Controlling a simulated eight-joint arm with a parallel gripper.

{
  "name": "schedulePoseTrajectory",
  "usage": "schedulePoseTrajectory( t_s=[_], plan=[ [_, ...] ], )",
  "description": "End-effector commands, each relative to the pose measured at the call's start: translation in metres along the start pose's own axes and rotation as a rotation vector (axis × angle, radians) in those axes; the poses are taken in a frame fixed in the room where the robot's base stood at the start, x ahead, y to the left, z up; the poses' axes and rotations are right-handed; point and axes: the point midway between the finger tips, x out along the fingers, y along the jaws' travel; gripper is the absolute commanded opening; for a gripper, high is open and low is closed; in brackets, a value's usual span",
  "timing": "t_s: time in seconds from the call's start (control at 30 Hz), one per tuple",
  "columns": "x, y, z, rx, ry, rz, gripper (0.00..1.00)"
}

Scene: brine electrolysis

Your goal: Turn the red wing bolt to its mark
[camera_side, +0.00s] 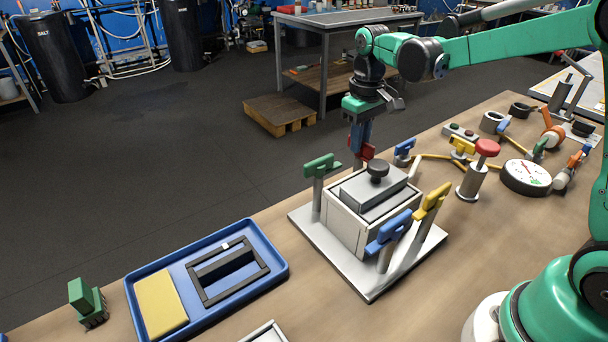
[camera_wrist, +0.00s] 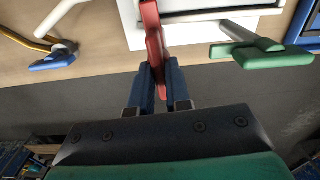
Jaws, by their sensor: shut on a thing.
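The red wing bolt (camera_side: 367,152) stands at the back corner of the white cell box (camera_side: 342,221), on its grey base plate (camera_side: 374,291). My gripper (camera_side: 360,142) points down at it from above, with its blue fingers shut on the red wing. In the wrist view the red wing bolt (camera_wrist: 152,22) runs up from between the two fingertips (camera_wrist: 159,72). The fingers hide part of the wing. I cannot make out its mark in either view.
A green wing bolt (camera_side: 321,167), a yellow one (camera_side: 432,201) and a blue one (camera_side: 388,232) stand at the box's other corners. A black knob (camera_side: 377,169) tops the lid. A red-knobbed post (camera_side: 486,149) and a gauge (camera_side: 525,177) stand right. A blue tray (camera_side: 279,276) lies front left.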

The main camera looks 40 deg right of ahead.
Motion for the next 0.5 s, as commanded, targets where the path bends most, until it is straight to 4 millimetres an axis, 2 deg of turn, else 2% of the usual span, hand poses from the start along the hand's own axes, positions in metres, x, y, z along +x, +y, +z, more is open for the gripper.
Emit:
schedulePoseTrajectory(
  t_s=[0.17, 0.37, 0.4, 0.5],
  plan=[
    [0.0000, 0.0004, -0.0002, 0.075, 0.000, 0.000, 0.00],
    [0.0001, 0.0004, -0.0003, 0.080, 0.001, 0.000, 0.00],
    [0.0001, 0.0004, -0.0003, 0.080, 0.001, 0.000, 0.16],
    [0.0001, 0.0004, -0.0003, 0.079, 0.001, 0.000, 0.44]
  ],
)
